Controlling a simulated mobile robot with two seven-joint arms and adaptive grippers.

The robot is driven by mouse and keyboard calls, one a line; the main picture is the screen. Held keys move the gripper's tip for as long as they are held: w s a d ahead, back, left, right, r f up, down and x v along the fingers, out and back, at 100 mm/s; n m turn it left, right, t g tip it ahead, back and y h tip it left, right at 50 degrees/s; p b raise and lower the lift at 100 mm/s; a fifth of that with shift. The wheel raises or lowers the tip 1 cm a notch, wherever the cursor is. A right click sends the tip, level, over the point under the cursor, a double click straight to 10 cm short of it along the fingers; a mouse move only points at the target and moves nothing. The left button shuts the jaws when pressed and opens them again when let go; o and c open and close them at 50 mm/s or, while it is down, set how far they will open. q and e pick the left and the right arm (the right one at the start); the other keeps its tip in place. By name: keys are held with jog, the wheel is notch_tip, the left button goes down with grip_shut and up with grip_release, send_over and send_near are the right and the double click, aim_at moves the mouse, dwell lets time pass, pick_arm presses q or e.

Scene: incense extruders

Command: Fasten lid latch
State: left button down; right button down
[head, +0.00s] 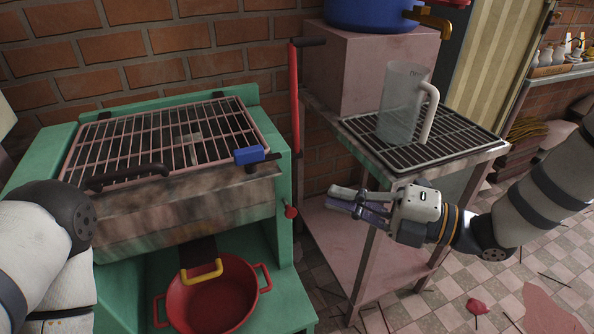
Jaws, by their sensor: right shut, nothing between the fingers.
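The lid is a wire grate (165,140) lying over the top of the green machine (265,215) at left in the head view. A black handle (127,176) runs along its front left edge. A blue latch (249,155) sits at the grate's front right corner; I cannot tell whether it is engaged. My right gripper (342,202) is shut and empty, to the right of and lower in the picture than the latch, apart from it, in front of the pink stand. Part of my left arm shows at the left edge; its gripper is out of view.
A red basin (205,305) is under the machine's spout, with a yellow-edged piece (202,270) above it. A red lever (295,100) stands upright behind the latch. A clear jug (400,105) stands on the rack (460,138) of the pink stand. A blue pot (370,15) is behind.

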send_near(256, 161)
jog(key=s+a, duration=0.2)
jog(key=w+a, duration=0.1)
jog(key=w, duration=0.1)
jog(key=w+a+b, duration=0.1)
jog(key=w, duration=0.1)
jog(key=shift+w+a, duration=0.15)
jog(key=shift+a, duration=0.05)
pick_arm(q)
jog(key=shift+s+f, duration=0.45)
jog(key=shift+f, duration=0.15)
jog(key=shift+s, duration=0.1)
